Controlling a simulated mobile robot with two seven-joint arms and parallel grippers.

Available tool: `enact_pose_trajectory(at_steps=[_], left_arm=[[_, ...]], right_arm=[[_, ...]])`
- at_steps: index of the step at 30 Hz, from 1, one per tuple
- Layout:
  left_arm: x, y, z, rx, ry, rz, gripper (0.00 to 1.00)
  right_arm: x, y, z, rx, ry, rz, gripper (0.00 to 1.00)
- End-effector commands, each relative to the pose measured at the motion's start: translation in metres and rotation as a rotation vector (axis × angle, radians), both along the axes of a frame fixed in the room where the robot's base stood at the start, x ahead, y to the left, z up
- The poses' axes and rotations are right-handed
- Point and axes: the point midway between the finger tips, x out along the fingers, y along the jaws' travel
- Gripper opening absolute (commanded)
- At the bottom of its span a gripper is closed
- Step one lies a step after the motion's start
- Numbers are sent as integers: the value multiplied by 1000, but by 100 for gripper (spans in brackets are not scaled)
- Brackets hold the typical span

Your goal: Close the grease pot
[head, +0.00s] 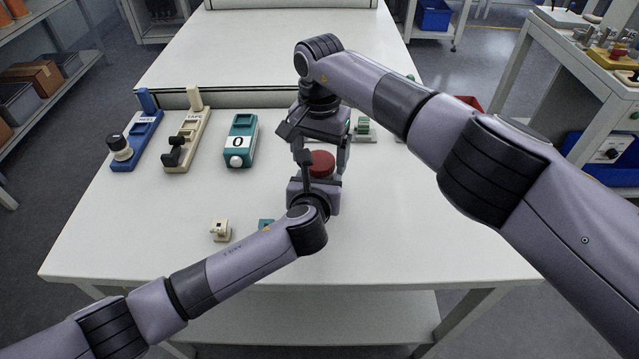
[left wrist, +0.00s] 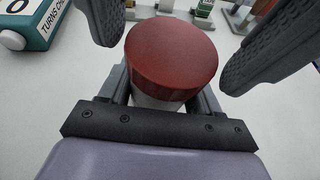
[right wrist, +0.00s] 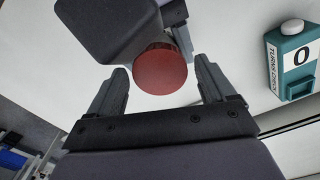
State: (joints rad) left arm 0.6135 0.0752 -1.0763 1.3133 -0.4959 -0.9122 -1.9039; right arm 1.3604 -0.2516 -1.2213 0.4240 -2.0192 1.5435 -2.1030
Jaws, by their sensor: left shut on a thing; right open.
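The grease pot has a red lid (head: 321,164) and a white body (left wrist: 155,103). The lid sits on top of the body in the left wrist view (left wrist: 172,55); I cannot tell how tightly. My left gripper (head: 318,182) is shut on the pot's body from the near side. My right gripper (head: 322,156) is above it, pointing down, with its fingers open on either side of the lid. Gaps show between those fingers and the lid in the left wrist view. The lid also shows between the right fingers in the right wrist view (right wrist: 162,70).
A teal turns checker (head: 240,142) reading 0 stands left of the pot. Beyond it are a beige tape stand (head: 190,138) and a blue stand (head: 140,140). A small cream block (head: 221,230) and a teal block (head: 266,224) lie in front. The white table's (head: 420,245) front right is clear.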

Motion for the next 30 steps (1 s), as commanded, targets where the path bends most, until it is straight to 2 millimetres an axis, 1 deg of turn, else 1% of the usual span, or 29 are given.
enact_pose_trajectory(at_steps=[7,8,9,11,12,13,22,30], left_arm=[[0,0,-1,0,1,0,0],[0,0,-1,0,1,0,0],[0,0,-1,0,1,0,0],[0,0,-1,0,1,0,0],[0,0,-1,0,1,0,0],[0,0,-1,0,1,0,0],[0,0,-1,0,1,0,0],[0,0,-1,0,1,0,0]], right_arm=[[0,0,-1,0,0,0,83],[0,0,-1,0,0,0,76],[0,0,-1,0,0,0,63],[0,0,-1,0,0,0,44],[0,0,-1,0,0,0,31],[0,0,-1,0,0,0,25],[0,0,0,0,0,-14,23],[0,0,-1,0,0,-250,22]])
